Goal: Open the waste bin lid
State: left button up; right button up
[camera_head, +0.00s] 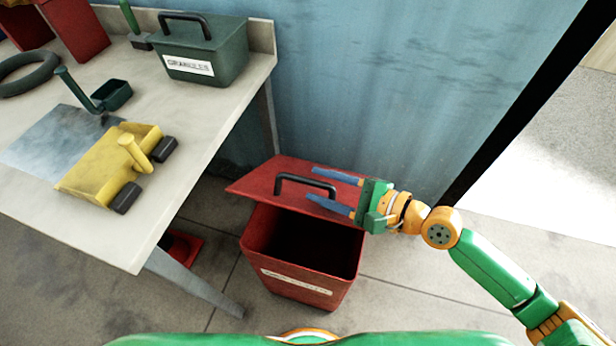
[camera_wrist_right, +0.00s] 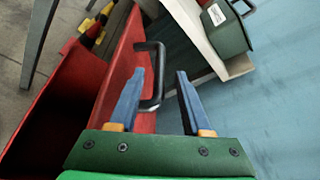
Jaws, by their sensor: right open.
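The red waste bin (camera_head: 298,288) stands on the floor to the right of the bench. Its red lid (camera_head: 262,186) is tilted up at the back, and the bin's dark inside shows. A black handle (camera_head: 305,180) is on the lid. My right gripper (camera_head: 322,184) is open at the right end of the handle. In the right wrist view, the handle (camera_wrist_right: 158,75) reaches between the blue fingers of the gripper (camera_wrist_right: 160,85), and I cannot tell if they touch it. The bin (camera_wrist_right: 50,95) also shows there at the left. My left gripper is out of view.
A blue wall (camera_head: 400,80) is behind the bin. A red object (camera_head: 184,247) is under the bench. Floor right of the bin is clear.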

jog(key=x, duration=0.3)
jog(key=shift+w+a+f, duration=0.1)
jog(key=shift+w+a, duration=0.1)
jog(key=shift+a, duration=0.15)
grip_shut()
dwell(1.0)
